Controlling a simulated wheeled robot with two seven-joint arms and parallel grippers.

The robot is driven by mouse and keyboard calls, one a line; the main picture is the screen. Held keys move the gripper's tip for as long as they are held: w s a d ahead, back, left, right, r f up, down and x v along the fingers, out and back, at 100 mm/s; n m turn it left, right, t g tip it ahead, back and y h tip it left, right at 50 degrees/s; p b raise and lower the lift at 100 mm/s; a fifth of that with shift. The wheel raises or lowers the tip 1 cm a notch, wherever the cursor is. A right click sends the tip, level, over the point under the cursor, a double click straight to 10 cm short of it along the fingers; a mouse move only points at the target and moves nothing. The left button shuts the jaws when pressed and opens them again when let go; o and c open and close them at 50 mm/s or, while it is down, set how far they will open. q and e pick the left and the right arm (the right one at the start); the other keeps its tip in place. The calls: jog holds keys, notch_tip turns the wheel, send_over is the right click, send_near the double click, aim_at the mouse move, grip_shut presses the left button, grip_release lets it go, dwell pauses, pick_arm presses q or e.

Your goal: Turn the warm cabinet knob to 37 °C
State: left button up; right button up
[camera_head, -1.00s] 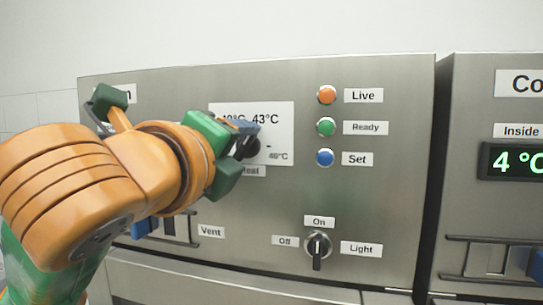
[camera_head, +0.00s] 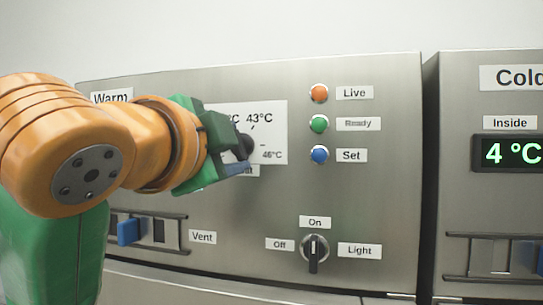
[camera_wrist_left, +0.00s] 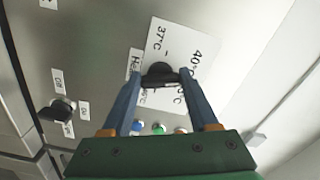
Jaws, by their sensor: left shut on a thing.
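The warm cabinet (camera_head: 370,215) carries a white temperature dial plate (camera_head: 276,120) with 43°C and 46°C readable. In the left wrist view the plate (camera_wrist_left: 180,45) also shows 37°C and 40°C. My left gripper (camera_head: 238,150) is at the dial, shut on the black knob (camera_head: 246,147). In the left wrist view the knob (camera_wrist_left: 160,73) sits between the two blue fingertips. The knob's pointer is hidden or too small to read. Part of the plate and its lower label are hidden behind my gripper. My right gripper is not in view.
Orange Live (camera_head: 319,93), green Ready (camera_head: 319,124) and blue Set (camera_head: 319,155) buttons are right of the dial. The Light knob (camera_head: 314,250) is below, the blue Vent slider (camera_head: 130,231) lower left. A cold cabinet's 4 °C display (camera_head: 508,153) is at right.

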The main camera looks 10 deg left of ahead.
pick_arm(q)
jog(key=n, duration=0.1)
jog(key=n+b, duration=0.1)
jog(key=n, duration=0.1)
jog(key=shift+f+n, duration=0.25)
jog(key=shift+n, duration=0.15)
jog(key=n+b, duration=0.1)
jog(key=n, duration=0.2)
jog(key=shift+d+n+b, duration=0.1)
jog(key=shift+n+b, duration=0.2)
jog(key=shift+b, duration=0.1)
jog(key=n+b, duration=0.1)
jog(key=n, duration=0.2)
jog(key=shift+f, duration=0.1)
jog(key=shift+d+n+b, duration=0.1)
jog(key=shift+n+b, duration=0.25)
jog(key=shift+n, duration=1.25)
jog(key=o, duration=1.4)
